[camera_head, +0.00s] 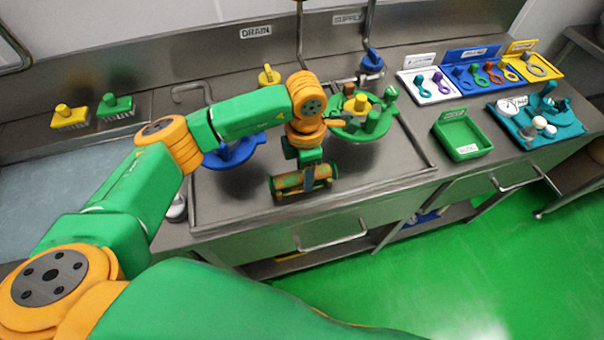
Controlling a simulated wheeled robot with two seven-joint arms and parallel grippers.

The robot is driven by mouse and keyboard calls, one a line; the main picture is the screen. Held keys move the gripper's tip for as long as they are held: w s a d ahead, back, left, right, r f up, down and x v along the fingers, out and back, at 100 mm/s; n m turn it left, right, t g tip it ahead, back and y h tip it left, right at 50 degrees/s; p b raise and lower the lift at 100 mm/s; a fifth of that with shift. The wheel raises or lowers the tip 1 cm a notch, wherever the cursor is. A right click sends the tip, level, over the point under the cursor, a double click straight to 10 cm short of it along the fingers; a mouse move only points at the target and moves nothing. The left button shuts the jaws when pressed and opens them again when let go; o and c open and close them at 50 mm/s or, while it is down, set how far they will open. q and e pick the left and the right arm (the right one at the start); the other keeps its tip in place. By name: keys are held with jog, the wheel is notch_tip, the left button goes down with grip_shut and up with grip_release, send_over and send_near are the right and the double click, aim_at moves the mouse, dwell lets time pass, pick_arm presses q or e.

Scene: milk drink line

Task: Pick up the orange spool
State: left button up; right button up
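On the blue mat (478,66) at the back right lies a row of small coloured parts. One of them is orange-red (493,72) and looks like the orange spool, but it is too small to make out its shape surely. My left gripper (304,192) points down over the front of the steel sink counter, well to the left of that mat. Its fingers are too unclear to tell open from shut, and no held thing can be made out. My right gripper is not in view.
A round green tray (352,136) with yellow and green parts stands just right of my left wrist. A blue round piece (236,152) is left of it. A green bin (461,136), white mat (428,86), yellow mat (545,72) and teal tray (563,128) are at the right.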

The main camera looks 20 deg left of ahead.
pick_arm(q)
grip_shut()
dwell(1.1)
